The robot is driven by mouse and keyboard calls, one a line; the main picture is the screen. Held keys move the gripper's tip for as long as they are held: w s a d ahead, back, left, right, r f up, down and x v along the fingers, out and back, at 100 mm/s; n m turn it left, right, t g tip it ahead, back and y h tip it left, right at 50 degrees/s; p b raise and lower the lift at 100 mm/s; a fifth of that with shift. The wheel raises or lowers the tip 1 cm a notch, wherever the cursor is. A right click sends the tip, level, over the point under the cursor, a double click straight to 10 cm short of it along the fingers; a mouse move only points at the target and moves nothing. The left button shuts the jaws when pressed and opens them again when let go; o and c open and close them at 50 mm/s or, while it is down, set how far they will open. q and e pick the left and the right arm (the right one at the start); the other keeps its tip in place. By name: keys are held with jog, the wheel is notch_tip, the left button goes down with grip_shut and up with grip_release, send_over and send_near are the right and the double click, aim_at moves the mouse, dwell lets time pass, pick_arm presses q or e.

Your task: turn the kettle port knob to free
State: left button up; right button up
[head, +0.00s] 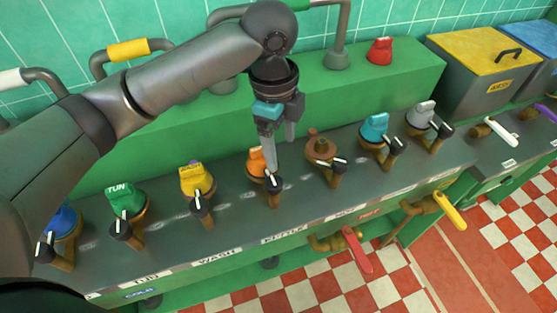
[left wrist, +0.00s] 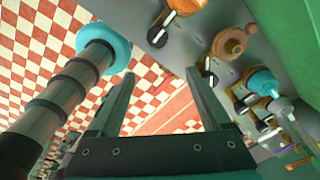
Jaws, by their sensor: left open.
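The kettle port, above the KETTLE label (head: 285,232), has an orange cap (head: 255,160) and a black knob (head: 275,184) with a white pointer stripe. In the left wrist view the knob (left wrist: 156,38) shows beyond the fingertips, its stripe slanting up to the right; the orange cap (left wrist: 190,4) is cut by the top edge. My left gripper (head: 281,157) is open and empty, fingers down, and partly hides the cap in the head view. In the left wrist view the open jaws (left wrist: 160,76) have nothing between them. My right gripper is not in view.
A brown-capped port (head: 320,148) stands close on the right and a yellow-capped one (head: 197,180) on the left. Teal, grey, green and blue ports continue the row. Red (head: 358,250) and yellow (head: 450,211) lever handles jut from the bench front. A green ledge (head: 200,135) runs behind.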

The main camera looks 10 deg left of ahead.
aim_at(274, 182)
pick_arm(q)
jog(key=shift+m+y, duration=0.4)
jog(key=f+b, duration=0.1)
jog(key=f, duration=0.3)
jog(key=a+f+b, duration=0.1)
jog(key=f, duration=0.3)
jog(key=f+b, duration=0.1)
jog(key=f, duration=0.4)
jog(key=shift+w+a, duration=0.25)
jog(key=shift+a, duration=0.1)
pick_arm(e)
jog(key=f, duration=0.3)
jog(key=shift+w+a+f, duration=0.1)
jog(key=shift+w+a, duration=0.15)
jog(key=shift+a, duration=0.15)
pick_arm(q)
jog(key=shift+c, duration=0.3)
grip_shut()
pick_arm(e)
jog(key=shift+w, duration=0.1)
